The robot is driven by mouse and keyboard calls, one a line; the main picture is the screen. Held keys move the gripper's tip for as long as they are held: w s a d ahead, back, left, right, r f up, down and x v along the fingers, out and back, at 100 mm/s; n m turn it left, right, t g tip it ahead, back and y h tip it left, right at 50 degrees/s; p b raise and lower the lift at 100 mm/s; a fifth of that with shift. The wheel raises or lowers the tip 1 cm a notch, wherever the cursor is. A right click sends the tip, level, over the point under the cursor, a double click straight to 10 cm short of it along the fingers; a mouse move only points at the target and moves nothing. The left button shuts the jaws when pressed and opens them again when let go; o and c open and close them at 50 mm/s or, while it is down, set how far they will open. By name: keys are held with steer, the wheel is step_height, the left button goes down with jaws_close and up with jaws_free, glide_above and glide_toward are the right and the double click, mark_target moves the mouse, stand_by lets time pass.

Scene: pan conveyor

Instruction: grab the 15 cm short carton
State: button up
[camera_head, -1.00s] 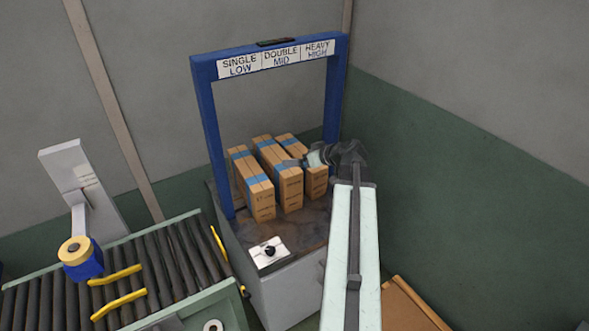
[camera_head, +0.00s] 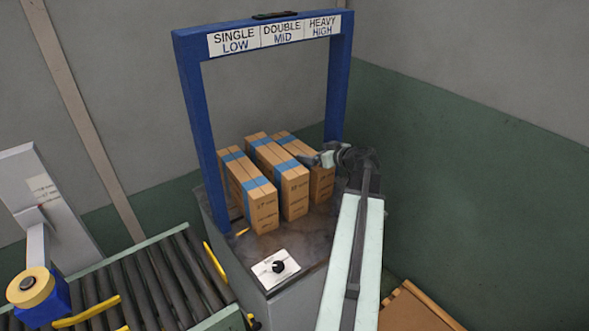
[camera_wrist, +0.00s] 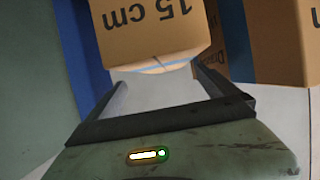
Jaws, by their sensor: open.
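The carton marked "15 cm" (camera_wrist: 155,25) shows upside down in the wrist view, just beyond and between my fingertips. It looks to be the rightmost carton (camera_head: 321,184) in the head view, on the dark bench top (camera_head: 290,240). My gripper (camera_head: 313,159) is at its upper right side in the head view. In the wrist view my gripper (camera_wrist: 160,80) is open, with a finger toward each side of the carton's near end. I cannot tell whether the fingers touch it. My gripper and arm hide part of this carton in the head view.
A middle carton (camera_head: 294,190) and a left carton (camera_head: 262,208) stand close beside it. A neighbouring carton (camera_wrist: 280,40) is near the right finger. A blue labelled frame (camera_head: 193,110) spans the bench. A roller conveyor (camera_head: 150,290) is at lower left.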

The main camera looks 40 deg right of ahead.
mark_target(301, 150)
steer(key=shift+b+x, duration=0.45)
steer(key=shift+x, duration=0.7)
steer(key=shift+w+a+f, duration=0.1)
steer(key=shift+w+f, duration=0.05)
steer(key=shift+w, duration=0.25)
steer(key=shift+w+a+f, duration=0.15)
steer(key=shift+w, duration=0.25)
steer(key=b+x, duration=0.2)
steer(key=x, duration=0.2)
steer(key=shift+w+a, duration=0.1)
steer(key=shift+w, duration=0.05)
jaws_close()
steer(key=shift+r, duration=0.1)
